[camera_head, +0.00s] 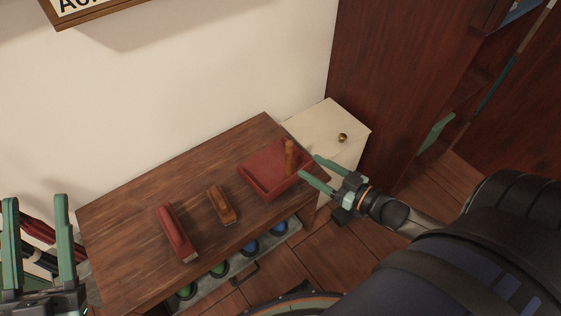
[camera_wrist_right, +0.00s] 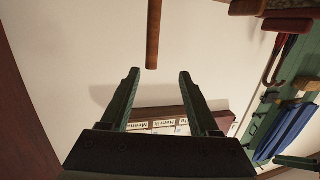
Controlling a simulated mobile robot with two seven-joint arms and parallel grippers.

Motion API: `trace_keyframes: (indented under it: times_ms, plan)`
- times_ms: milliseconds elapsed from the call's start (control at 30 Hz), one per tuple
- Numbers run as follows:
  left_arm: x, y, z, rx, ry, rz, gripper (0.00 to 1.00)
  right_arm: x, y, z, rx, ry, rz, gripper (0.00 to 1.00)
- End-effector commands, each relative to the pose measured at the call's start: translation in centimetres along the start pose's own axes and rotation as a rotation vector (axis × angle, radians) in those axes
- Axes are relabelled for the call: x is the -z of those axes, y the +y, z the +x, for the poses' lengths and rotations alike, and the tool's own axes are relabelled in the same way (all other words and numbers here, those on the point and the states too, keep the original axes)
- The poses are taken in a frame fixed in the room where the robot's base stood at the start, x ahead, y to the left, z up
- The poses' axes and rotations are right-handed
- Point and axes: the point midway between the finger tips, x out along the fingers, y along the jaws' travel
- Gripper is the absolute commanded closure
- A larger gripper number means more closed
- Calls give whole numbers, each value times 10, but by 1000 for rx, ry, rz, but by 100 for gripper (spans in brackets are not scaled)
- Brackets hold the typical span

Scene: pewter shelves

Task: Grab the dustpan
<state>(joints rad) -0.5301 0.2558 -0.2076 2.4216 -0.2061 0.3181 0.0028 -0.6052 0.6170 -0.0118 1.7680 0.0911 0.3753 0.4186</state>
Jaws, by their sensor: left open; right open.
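The dustpan is a red, shallow square pan (camera_head: 262,183) on the right end of a wooden table. Its round wooden handle (camera_head: 289,155) stands upright at the pan's right side. My right gripper (camera_head: 309,166) is open and empty just right of the handle, with its fingers pointing toward it. In the right wrist view the brown handle (camera_wrist_right: 153,35) comes down from the top edge, beyond and roughly between the open fingertips (camera_wrist_right: 159,73). The handle is not between the fingers. My left gripper (camera_head: 36,200) is open and empty at the far left, away from the dustpan.
A wooden-backed brush (camera_head: 221,205) and a red brush (camera_head: 177,232) lie on the wooden table (camera_head: 130,210). A cream cabinet (camera_head: 325,128) with a brass knob stands behind right. A dark wooden cabinet (camera_head: 400,80) rises at the right. A low rack (camera_head: 200,288) is below the table's front.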

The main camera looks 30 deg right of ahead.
Motion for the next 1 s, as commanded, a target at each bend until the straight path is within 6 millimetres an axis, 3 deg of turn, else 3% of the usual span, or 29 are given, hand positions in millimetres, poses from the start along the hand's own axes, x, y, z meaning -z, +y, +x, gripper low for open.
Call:
trace_keyframes:
  times_ms: [33, 200, 300, 700, 1000]
  plan:
    - [3, 5, -8, -5, 66, 18, 50, -13, 7, 3, 16, 27, -10, 38]
    - [32, 9, -14, -15, 204, 53, 50, -8, 16, 5, 56, 92, -11, 38]
    - [38, 10, -16, -18, 233, 59, 50, -5, 18, 9, 65, 106, -12, 38]
    - [24, 17, -25, -23, 231, 30, 50, 2, 14, 68, 66, 109, -12, 38]
    - [17, 20, -30, -24, 229, 18, 50, 4, 13, 88, 66, 107, -12, 38]
